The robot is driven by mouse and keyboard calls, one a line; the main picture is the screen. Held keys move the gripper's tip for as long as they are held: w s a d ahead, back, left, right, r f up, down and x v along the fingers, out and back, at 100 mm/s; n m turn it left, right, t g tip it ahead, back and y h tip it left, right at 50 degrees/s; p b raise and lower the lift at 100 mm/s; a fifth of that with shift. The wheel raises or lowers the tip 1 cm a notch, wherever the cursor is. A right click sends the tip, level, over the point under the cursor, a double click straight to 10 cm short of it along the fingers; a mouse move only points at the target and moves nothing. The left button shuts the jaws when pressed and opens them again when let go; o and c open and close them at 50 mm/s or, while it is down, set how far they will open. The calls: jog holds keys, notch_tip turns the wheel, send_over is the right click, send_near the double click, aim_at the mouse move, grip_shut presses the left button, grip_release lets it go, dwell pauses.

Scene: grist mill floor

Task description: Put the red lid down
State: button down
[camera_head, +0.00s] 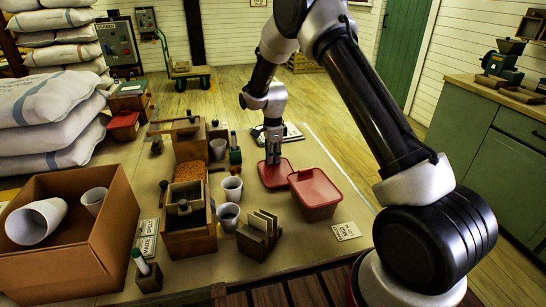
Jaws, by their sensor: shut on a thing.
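The red lid (283,178) is a flat, rounded red piece over the right part of the table. My gripper (273,160) points down and is shut on the lid from above; its fingertips cover part of it. The lid looks level and low; I cannot tell whether it touches the table or hangs just above it. A red tub (318,206) stands on the table just right of and nearer than the lid, close to its edge.
A cardboard box (80,265) with cups stands at the front left. Two cups (229,215), a wooden card holder (258,237) and wooden boxes (190,240) stand left of the tub. A label card (346,231) lies right of it. The table strip (320,160) behind the tub is clear.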

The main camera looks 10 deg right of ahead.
jog(key=shift+f, duration=0.1)
jog(key=c, duration=1.5)
grip_release()
